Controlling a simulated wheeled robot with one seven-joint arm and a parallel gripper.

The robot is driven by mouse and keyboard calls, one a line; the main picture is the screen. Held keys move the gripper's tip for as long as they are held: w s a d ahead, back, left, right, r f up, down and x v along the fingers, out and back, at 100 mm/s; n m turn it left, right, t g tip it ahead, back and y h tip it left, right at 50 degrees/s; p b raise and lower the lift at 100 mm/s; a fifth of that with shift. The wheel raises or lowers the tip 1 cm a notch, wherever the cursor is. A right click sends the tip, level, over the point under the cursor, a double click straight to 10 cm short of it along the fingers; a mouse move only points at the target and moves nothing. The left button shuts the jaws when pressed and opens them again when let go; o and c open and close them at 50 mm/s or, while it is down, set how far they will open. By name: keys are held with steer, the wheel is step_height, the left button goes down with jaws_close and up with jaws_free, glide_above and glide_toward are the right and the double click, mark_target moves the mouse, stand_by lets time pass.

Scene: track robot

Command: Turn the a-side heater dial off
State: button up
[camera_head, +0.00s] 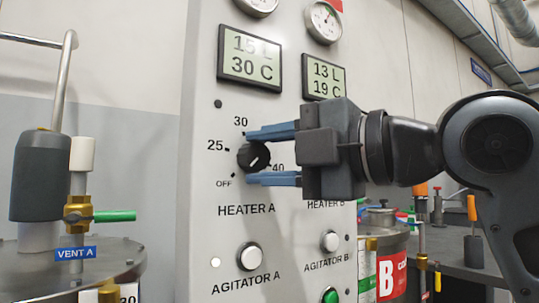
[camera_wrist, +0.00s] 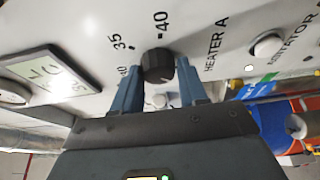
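The heater A dial (camera_head: 253,158) is a round black knob on the light grey panel, above the HEATER A label. Around it are marks OFF at lower left, 25, 30 and 40. A small light pointer mark shows on the knob, but its exact setting is hard to read. My gripper (camera_head: 262,157) comes from the right with its two blue fingers apart, one above and one below the dial. A small gap seems to show on each side. In the wrist view the dial (camera_wrist: 158,66) sits between the tips of my open gripper (camera_wrist: 160,82).
Above the dial a display (camera_head: 250,57) reads 30 C; the one beside it (camera_head: 323,82) reads 19 C. The agitator A button (camera_head: 249,256) is below. My gripper hides the heater B dial area. A tank with a green-handled valve (camera_head: 114,216) stands at left.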

steer(key=o, duration=0.3)
steer(key=shift+o, duration=0.2)
steer(key=v, duration=0.7)
steer(key=shift+s+d+p, duration=0.25)
steer(key=shift+d+p, duration=0.05)
steer(key=shift+p, duration=0.05)
